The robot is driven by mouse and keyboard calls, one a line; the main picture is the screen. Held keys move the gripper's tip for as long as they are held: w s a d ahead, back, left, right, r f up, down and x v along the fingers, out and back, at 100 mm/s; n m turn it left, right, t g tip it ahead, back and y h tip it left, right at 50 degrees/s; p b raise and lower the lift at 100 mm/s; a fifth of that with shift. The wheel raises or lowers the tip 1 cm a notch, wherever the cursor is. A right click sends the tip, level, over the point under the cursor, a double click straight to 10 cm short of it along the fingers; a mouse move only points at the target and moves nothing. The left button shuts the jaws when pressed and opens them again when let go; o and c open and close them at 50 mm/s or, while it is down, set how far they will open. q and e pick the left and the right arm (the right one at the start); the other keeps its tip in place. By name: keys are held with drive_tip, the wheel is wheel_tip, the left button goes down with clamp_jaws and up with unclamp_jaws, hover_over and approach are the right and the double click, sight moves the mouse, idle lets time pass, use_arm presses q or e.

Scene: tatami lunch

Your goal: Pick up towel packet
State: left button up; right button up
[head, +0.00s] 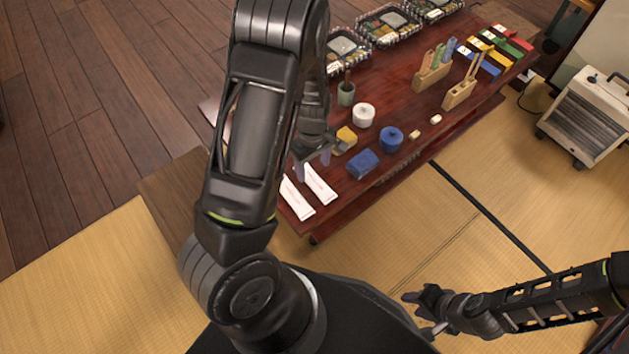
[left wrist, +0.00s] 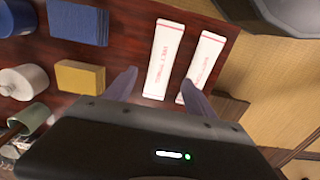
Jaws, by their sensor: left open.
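Two white towel packets with red print lie side by side at the near corner of the dark red table. One packet (head: 297,199) is at the left and the other (head: 320,184) at the right. In the left wrist view one packet (left wrist: 165,52) lies between the fingers' lines, and the other (left wrist: 208,52) is partly behind the right-hand finger. My left gripper (head: 312,166) is open and empty, just beside the packets' far ends. My right gripper (head: 424,310) is low at the right, away from the table; its jaw state is unclear.
A blue block (head: 363,163), a yellow block (head: 346,138), a blue roll (head: 391,139) and a white roll (head: 364,115) stand close by on the table (head: 352,197). Wooden holders (head: 433,77) and lunch trays (head: 388,25) are farther back. Tatami lies in front.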

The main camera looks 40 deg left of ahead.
sight(313, 178)
use_arm(q)
wheel_tip(313, 178, down, 4)
drive_tip(key=shift+a+f+b, duration=0.1)
drive_tip(key=shift+b, duration=1.05)
drive_tip(key=shift+f, duration=0.55)
drive_tip(key=shift+r, duration=0.1)
clamp_jaws()
wheel_tip(313, 178, up, 10)
drive_tip(key=p, duration=0.4)
